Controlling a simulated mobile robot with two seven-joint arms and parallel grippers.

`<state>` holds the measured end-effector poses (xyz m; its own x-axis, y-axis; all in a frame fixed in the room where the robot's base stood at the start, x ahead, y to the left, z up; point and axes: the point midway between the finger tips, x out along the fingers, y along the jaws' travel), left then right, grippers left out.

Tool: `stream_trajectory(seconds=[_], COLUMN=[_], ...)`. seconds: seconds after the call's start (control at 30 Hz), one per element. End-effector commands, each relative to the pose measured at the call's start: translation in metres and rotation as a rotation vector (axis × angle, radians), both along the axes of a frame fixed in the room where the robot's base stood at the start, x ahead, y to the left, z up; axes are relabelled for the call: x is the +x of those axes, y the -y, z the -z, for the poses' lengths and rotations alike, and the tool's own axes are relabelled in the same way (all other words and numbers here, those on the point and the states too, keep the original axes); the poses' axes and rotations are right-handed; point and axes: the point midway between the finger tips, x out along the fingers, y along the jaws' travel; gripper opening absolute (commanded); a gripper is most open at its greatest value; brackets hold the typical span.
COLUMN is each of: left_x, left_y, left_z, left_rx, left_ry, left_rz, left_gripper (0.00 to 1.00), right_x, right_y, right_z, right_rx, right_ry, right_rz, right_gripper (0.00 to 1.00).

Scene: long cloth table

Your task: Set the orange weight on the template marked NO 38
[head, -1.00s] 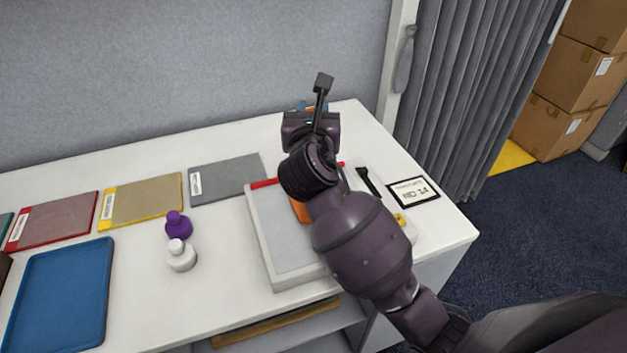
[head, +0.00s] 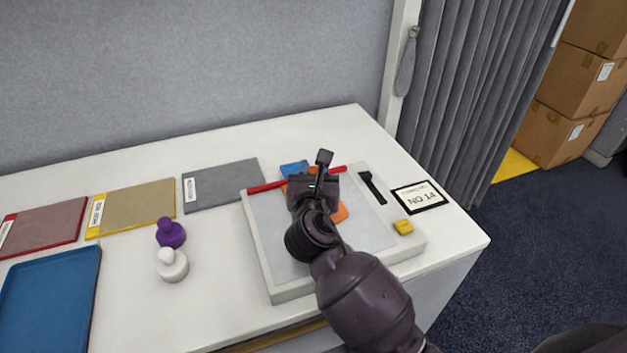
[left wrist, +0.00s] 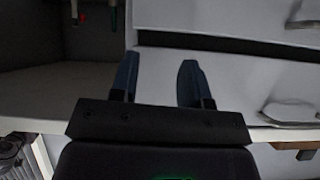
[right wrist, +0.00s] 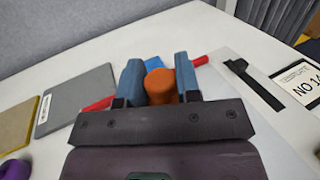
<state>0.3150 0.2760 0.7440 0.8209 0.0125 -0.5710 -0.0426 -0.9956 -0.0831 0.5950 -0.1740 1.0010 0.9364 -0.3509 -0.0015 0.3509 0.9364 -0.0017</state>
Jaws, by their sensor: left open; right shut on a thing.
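The orange weight (right wrist: 160,86) shows as a rounded orange knob between the two fingers of my right gripper (right wrist: 158,75), which is shut on it. In the head view my right gripper (head: 315,187) is over the back part of a pale raised board (head: 262,268), and it hides the weight's grip. An orange patch (head: 341,213) shows beside it; I cannot tell whether it is the weight or a flat piece. No NO 38 marking is readable; a framed card (head: 419,197) reads NO 14. My left gripper (left wrist: 158,78) is open and empty by a white-fronted cabinet.
A red bar (head: 265,187), a blue piece (head: 292,168), a black tool (head: 371,187) and a yellow block (head: 403,227) are on or by the board. Grey (head: 225,184), tan (head: 140,206) and red (head: 42,228) panels, purple (head: 171,234) and white (head: 172,267) weights and a blue tray (head: 50,305) lie left.

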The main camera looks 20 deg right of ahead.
Motion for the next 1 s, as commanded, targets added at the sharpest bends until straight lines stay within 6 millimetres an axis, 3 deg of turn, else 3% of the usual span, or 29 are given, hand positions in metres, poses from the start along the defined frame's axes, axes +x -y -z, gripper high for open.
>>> stream_trajectory(seconds=[0.2,0.63,0.67,0.7,0.83,1.0], left_x=[0.008,0.005,0.004,0.004,0.004,0.003], left_y=[0.002,0.001,0.001,0.001,0.001,0.001], left_z=[0.0,0.001,0.001,0.001,0.002,0.002], left_rx=[0.0,0.001,0.001,0.001,0.001,0.001], left_ry=[0.015,0.009,0.008,0.007,0.006,0.005], left_rz=[0.006,0.005,0.005,0.005,0.005,0.005], left_gripper=[0.43,0.43,0.43,0.43,0.43,0.43], right_x=[0.0,0.0,0.0,0.0,0.0,0.0], right_y=[0.0,0.0,0.0,0.0,0.0,0.0], right_z=[0.02,0.022,0.024,0.024,0.024,0.024], right_rx=[0.001,0.0,0.0,0.001,0.001,0.001], right_ry=[0.004,0.005,0.001,0.001,0.001,0.001], right_rz=[-0.001,-0.001,0.0,0.0,0.0,0.0], right_gripper=[0.0,0.0,0.32,0.39,0.56,0.56])
